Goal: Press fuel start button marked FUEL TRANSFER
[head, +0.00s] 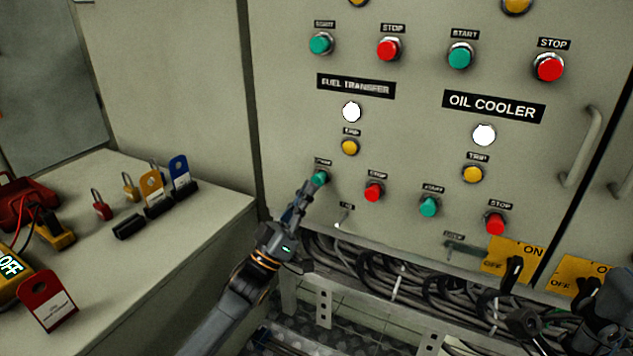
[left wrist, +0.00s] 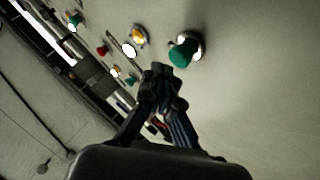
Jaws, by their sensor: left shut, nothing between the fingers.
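The FUEL TRANSFER label (head: 356,87) is on the grey panel, above a white lamp (head: 351,112) and a yellow button (head: 349,147). Below these is the green start button (head: 320,178), with a red stop button (head: 374,192) to its right. My left gripper (head: 311,187) is shut and empty, its tips at the lower edge of the green button in the head view. In the left wrist view, the green button (left wrist: 181,53) stands just beyond the shut fingertips (left wrist: 160,74); I cannot tell whether they touch. My right gripper (head: 525,322) is partly visible at the lower right, its jaws unclear.
OIL COOLER controls (head: 494,106) are to the right, with green (head: 429,207) and red (head: 495,223) buttons below. A panel handle (head: 581,147) sticks out. Cables (head: 420,285) run below. A bench (head: 190,222) with tags and padlocks stands left.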

